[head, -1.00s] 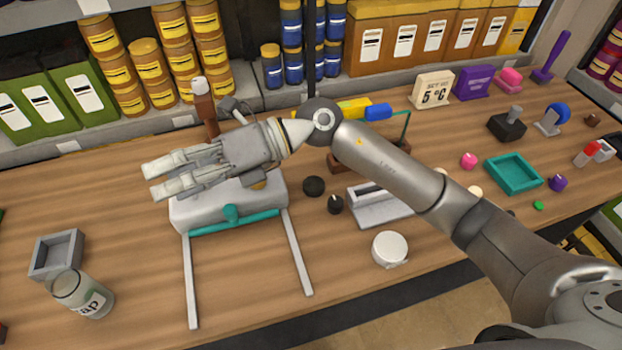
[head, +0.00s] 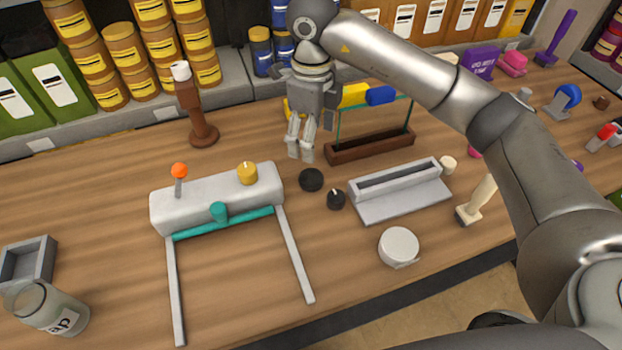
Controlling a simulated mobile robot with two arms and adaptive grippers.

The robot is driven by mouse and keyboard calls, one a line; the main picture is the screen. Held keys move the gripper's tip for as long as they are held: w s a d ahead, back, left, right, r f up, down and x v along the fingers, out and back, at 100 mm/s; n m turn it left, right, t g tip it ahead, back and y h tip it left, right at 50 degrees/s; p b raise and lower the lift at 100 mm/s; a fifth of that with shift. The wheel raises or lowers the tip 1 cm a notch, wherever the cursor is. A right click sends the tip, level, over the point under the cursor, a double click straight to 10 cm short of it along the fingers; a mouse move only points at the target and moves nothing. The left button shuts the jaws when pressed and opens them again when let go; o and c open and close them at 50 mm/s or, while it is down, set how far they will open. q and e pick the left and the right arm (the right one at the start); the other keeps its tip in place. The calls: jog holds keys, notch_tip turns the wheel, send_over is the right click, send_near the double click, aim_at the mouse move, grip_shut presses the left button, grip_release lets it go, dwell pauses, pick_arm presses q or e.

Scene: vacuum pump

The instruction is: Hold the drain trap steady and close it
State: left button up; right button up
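A glass jar (head: 47,307) with a white label ending in "ap", which I take for the drain trap, stands at the lower left of the head view. It looks tilted in the picture. Its rim overlaps the grey square tray (head: 45,262) behind it. I cannot tell whether anything closes its top. My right gripper (head: 300,157) points down over the table, left of the brown rack, well away from the jar. Its two fingers look slightly apart with nothing between them. My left gripper is not in view.
A white pump body (head: 205,201) with orange and yellow knobs and a teal bar (head: 222,226) stands between jar and gripper. A brown-handled post (head: 189,107), black knobs (head: 311,180), a grey slotted block (head: 400,190) and a round white tin (head: 399,246) surround it. Shelves line the back.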

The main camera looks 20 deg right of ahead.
jog(key=p, duration=0.1)
send_over(311, 177)
jog(key=shift+w+d+f, duration=0.1)
jog(key=shift+w+f, duration=0.05)
jog(key=shift+f, duration=1.3)
jog(key=shift+w+d+f, duration=0.1)
jog(key=shift+w+f, duration=0.05)
jog(key=shift+f, duration=1.25)
jog(key=shift+s+f+p, duration=0.1)
jog(key=shift+f+p, duration=0.25)
jog(key=shift+p, duration=0.05)
jog(key=f, duration=0.1)
jog(key=f+p, duration=0.1)
jog(key=f, duration=0.1)
jog(key=shift+s+a+f, duration=0.15)
jog(key=shift+s+f, duration=0.1)
jog(key=shift+f, duration=0.55)
jog(key=c, duration=0.8)
